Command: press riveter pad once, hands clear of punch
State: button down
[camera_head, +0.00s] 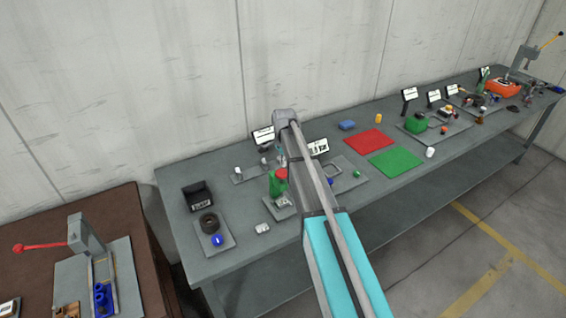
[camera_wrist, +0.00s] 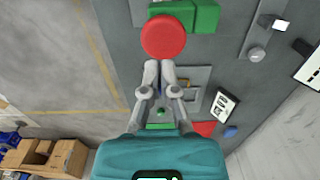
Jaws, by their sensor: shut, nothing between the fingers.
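The riveter is a small green machine (camera_head: 275,187) on a grey plate, partly behind my arm in the head view. Its round red pad (camera_head: 282,173) shows on top. In the wrist view the red pad (camera_wrist: 163,37) is large, with the green body (camera_wrist: 206,16) behind it. My gripper (camera_wrist: 160,64) is shut and empty. Its fingertips appear at the lower edge of the red pad in the wrist view; I cannot tell whether they touch it. The punch is not clearly visible in either view.
A black bin (camera_head: 197,195) and a plate with a dark ring and blue part (camera_head: 217,241) stand left of the riveter. Red (camera_head: 370,141) and green (camera_head: 394,160) mats lie to the right. A brown table (camera_head: 125,215) with a red-handled press stands at left.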

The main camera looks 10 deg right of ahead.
notch_tip(320, 180, up, 7)
jog(key=p, duration=0.6)
jog(key=shift+f, duration=0.15)
dwell(0.5)
jog(key=s+f+n+b, duration=0.7)
jog(key=s+f+b, duration=0.1)
jog(key=s, duration=0.6)
jog(key=s+f+n+b, duration=0.7)
jog(key=s+f+b, duration=0.2)
jog(key=s, duration=0.6)
jog(key=shift+a+f, duration=0.2)
jog(key=shift+a, duration=0.2)
